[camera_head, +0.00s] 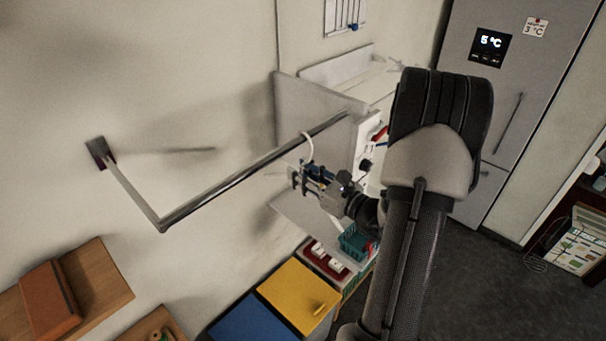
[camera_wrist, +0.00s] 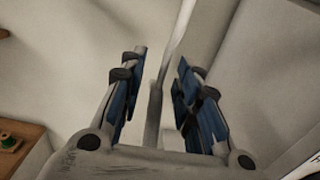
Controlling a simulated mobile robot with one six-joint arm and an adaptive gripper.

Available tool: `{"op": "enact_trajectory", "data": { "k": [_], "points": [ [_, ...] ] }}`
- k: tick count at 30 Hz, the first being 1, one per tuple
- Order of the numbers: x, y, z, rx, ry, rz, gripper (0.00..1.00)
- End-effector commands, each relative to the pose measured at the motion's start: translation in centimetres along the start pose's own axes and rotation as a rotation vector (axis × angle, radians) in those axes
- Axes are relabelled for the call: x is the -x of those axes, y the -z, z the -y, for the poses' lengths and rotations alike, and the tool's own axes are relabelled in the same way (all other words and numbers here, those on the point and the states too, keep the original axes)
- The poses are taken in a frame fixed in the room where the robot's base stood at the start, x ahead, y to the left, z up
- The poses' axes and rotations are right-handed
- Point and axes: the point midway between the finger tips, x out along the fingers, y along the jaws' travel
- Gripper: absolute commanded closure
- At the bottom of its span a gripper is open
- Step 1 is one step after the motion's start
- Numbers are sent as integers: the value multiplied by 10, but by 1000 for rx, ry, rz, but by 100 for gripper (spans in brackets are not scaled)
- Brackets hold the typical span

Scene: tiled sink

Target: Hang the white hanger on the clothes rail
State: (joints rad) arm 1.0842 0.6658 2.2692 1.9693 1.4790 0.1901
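The clothes rail (camera_head: 235,178) is a grey metal bar held out from the wall in the head view. The white hanger (camera_head: 309,146) shows as a thin curved hook at the rail's right part; it appears to pass over the bar, but I cannot tell whether it bears on it. My gripper (camera_head: 304,180) is just below the rail, at the hanger. Most of the hanger's body is hidden or too thin to see.
A white panel and counter (camera_head: 340,68) stand behind the rail's right end. Below are a yellow cabinet lid (camera_head: 298,293), a blue one (camera_head: 252,320) and a teal basket (camera_head: 354,242). A wooden shelf (camera_head: 100,275) is at lower left. A fridge (camera_head: 500,100) stands at right.

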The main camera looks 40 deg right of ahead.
Motion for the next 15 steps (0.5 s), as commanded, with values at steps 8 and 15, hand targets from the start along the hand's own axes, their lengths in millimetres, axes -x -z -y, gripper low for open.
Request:
{"op": "enact_trajectory", "data": {
  "k": [8, 15],
  "points": [
    [1, 0, 0, 0, 1, -1, 69],
    [32, 0, 2, -1, 7, -1, 69]
  ]
}}
